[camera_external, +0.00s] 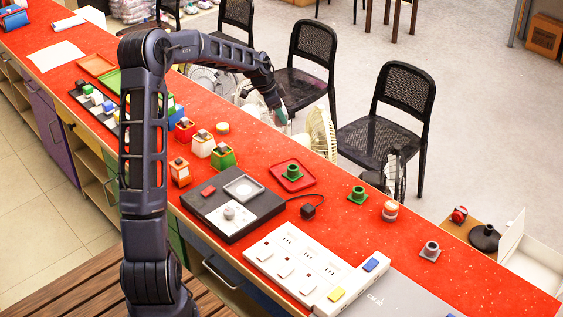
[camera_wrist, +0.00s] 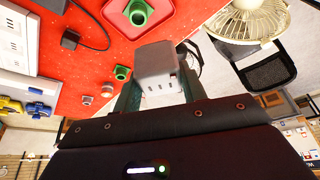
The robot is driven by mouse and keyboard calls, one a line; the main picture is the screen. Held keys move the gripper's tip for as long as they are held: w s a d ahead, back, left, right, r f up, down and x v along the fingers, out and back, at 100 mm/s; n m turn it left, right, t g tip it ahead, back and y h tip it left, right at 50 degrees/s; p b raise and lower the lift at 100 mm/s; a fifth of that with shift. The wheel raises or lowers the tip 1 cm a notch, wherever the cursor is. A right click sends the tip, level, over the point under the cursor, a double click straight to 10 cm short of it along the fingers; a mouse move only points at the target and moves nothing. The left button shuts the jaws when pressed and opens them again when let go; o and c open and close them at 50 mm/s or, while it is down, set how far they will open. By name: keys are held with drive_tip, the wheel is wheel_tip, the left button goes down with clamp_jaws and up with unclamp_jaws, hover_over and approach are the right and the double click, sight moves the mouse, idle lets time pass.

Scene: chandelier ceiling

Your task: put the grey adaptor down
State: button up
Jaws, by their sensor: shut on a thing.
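My gripper (camera_external: 281,117) reaches over the far edge of the red counter, near a beige fan. In the wrist view my gripper (camera_wrist: 158,92) is shut on the grey adaptor (camera_wrist: 157,62), a light grey block with rounded corners and small dark slots on its near face. The adaptor sits between the two greenish fingers and is held in the air. In the external view I cannot make out the adaptor clearly at the fingertips.
The red counter (camera_external: 335,216) has bare patches around a red tray (camera_external: 306,183), a green fitting (camera_external: 357,195) and a grey fitting (camera_external: 430,251). A black plug (camera_external: 308,211) lies by the dark device (camera_external: 205,209). A white power strip (camera_external: 283,259) lies nearer. The fan (camera_external: 321,132) and chairs stand beyond the counter.

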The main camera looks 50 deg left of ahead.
drive_tip(key=s+a+n+y, duration=0.3)
drive_tip(key=s+a+n, duration=0.4)
drive_tip(key=s+a, duration=2.4)
drive_tip(key=shift+t, duration=0.3)
drive_tip(key=f, duration=2)
drive_tip(key=shift+w+d+f, duration=0.1)
drive_tip(key=shift+d+f, duration=0.05)
drive_tip(key=shift+d, duration=0.1)
drive_tip(key=shift+f, duration=0.15)
drive_tip(key=o, duration=1)
drive_tip(key=v, duration=1.2)
drive_tip(key=shift+a, duration=0.2)
